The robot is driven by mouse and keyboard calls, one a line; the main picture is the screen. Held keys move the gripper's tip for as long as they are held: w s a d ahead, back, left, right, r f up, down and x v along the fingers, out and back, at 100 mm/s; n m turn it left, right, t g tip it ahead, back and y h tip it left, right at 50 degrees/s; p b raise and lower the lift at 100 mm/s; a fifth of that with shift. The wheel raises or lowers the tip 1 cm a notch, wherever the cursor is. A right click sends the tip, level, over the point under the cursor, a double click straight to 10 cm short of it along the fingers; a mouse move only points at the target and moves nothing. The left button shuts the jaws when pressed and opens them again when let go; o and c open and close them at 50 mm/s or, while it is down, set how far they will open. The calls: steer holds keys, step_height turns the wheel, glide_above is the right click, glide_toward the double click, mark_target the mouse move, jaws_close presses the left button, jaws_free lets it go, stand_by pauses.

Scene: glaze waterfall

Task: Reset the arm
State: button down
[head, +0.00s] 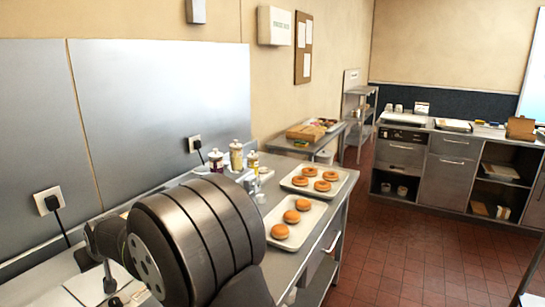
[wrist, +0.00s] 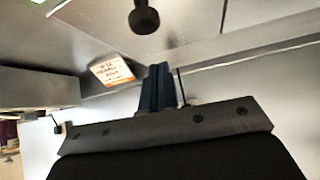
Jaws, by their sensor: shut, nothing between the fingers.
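My gripper (wrist: 158,72) shows in the wrist view as two dark blue-grey fingers together, beyond a grey plate with screws. It is shut and holds nothing. It stands tilted up over a pale surface, touching no object that I can make out. In the head view my large dark arm link fills the lower left foreground, and I cannot make out the fingers there.
The steel worktop (head: 348,190) carries a near tray (head: 268,243) and a far tray (head: 345,176) with doughnuts. Bottles (head: 236,155) stand behind them by the wall. An orange-and-white label (wrist: 111,70) shows in the wrist view. Open floor (head: 400,250) lies right.

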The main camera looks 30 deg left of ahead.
steer(key=shift+a+f, duration=0.35)
steer(key=shift+f, duration=0.45)
steer(key=d, duration=0.3)
steer(key=shift+s+d+f, duration=0.2)
steer(key=shift+s+d, duration=0.05)
steer(key=shift+d, duration=0.05)
steer(key=a, duration=1.6)
steer(key=shift+w+r, duration=0.25)
steer(key=shift+r, duration=0.05)
steer(key=shift+a+r, duration=0.2)
steer(key=shift+r, duration=0.05)
steer(key=v, duration=0.6)
steer(key=shift+d, duration=0.3)
steer(key=shift+r, duration=0.1)
